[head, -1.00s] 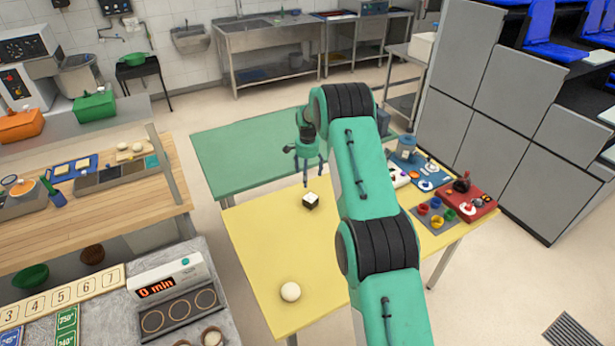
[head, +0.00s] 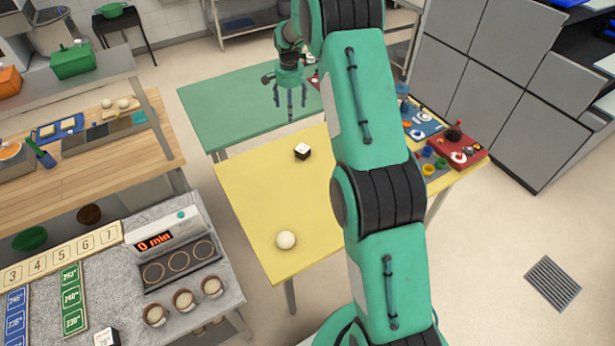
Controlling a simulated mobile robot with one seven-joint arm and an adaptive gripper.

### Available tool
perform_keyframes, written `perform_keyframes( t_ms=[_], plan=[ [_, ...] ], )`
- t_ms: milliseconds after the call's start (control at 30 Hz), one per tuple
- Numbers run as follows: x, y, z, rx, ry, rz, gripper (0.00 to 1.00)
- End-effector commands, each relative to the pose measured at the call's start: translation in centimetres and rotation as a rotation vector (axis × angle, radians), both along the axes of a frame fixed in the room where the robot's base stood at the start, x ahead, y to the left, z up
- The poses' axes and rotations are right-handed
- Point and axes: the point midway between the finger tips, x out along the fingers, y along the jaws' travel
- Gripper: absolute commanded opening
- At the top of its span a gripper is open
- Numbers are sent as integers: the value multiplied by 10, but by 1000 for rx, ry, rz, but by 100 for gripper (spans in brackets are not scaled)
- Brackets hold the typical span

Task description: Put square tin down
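The square tin (head: 303,153), a small black box with a white top, sits upright on the yellow table (head: 250,205) near its far edge. My gripper (head: 290,103) hangs above and beyond the tin, apart from it, with its fingers pointing down. The fingers look spread, and nothing shows between them. My arm covers part of the table's right side.
A white ball (head: 286,240) lies near the yellow table's front left. A green table (head: 225,105) adjoins its far side. A blue tray (head: 425,128) and a red tray (head: 470,155) stand at the right. The table's middle left is clear.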

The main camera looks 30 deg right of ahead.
Motion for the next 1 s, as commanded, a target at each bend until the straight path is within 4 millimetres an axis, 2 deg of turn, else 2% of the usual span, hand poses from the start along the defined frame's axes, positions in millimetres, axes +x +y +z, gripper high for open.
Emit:
perform_keyframes(
  t_ms=[33,100,500,700,1000],
  plan=[
    [-6,8,19,-4,-11,21,79],
    [-16,18,41,-9,-22,50,79],
    [-82,73,151,-40,-86,217,79],
    [-124,99,196,-58,-117,300,79],
    [-194,136,249,-88,-164,424,79]
  ],
)
